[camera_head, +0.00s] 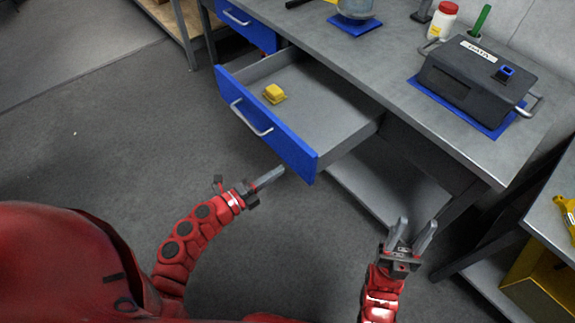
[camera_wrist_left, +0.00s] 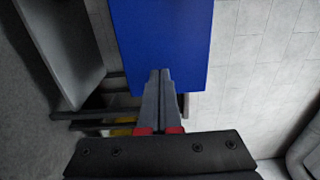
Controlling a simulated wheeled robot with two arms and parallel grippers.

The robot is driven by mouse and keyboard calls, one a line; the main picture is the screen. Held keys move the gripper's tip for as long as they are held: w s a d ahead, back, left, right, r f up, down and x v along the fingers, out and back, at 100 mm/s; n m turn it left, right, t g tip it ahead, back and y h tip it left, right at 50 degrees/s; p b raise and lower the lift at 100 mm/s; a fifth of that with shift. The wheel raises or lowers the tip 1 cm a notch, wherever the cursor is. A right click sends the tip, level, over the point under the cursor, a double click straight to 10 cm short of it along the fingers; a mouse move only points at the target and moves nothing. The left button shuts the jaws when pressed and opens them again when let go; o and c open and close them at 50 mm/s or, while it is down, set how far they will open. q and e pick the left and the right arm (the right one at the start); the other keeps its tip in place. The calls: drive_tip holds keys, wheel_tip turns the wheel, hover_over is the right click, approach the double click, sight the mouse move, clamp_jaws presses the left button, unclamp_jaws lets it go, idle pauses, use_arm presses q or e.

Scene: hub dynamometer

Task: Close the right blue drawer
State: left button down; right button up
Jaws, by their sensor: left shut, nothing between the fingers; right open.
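The right blue drawer (camera_head: 268,137) is pulled out from under the grey workbench in the head view. Its blue front has a silver handle (camera_head: 250,119), and a small yellow object (camera_head: 274,93) lies inside. My left gripper (camera_head: 281,170) is shut and empty, in front of the drawer's right end and a little below its front in the picture. In the left wrist view, a blue panel (camera_wrist_left: 165,40) lies beyond the shut fingertips (camera_wrist_left: 160,75); I cannot tell whether they touch it. My right gripper (camera_head: 412,225) is open and empty, right of the drawer.
Another blue drawer (camera_head: 246,25) is at the upper left of the bench. A black case (camera_head: 473,75) on a blue mat and a white bottle with a red cap (camera_head: 442,20) stand on the bench top (camera_head: 395,62). The floor (camera_head: 120,140) left of the drawer is clear.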

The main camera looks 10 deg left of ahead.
sight(296, 161)
use_arm(q)
drive_tip(key=x, duration=0.4)
drive_tip(key=shift+d, duration=0.1)
drive_tip(key=shift+w+d, duration=0.1)
drive_tip(key=shift+w, duration=0.05)
drive_tip(key=shift+w+d, duration=0.15)
drive_tip(key=shift+w, duration=0.05)
drive_tip(key=b+x, duration=0.3)
drive_tip(key=x, duration=1.3)
drive_tip(key=shift+s, duration=0.1)
drive_tip(key=b+x, duration=0.5)
drive_tip(key=x, duration=0.7)
drive_tip(key=shift+w+d+f+b, duration=0.1)
drive_tip(key=shift+w+d+b, duration=0.1)
drive_tip(key=shift+w+b, duration=0.15)
drive_tip(key=shift+w+d, duration=0.2)
drive_tip(key=shift+r, duration=0.4)
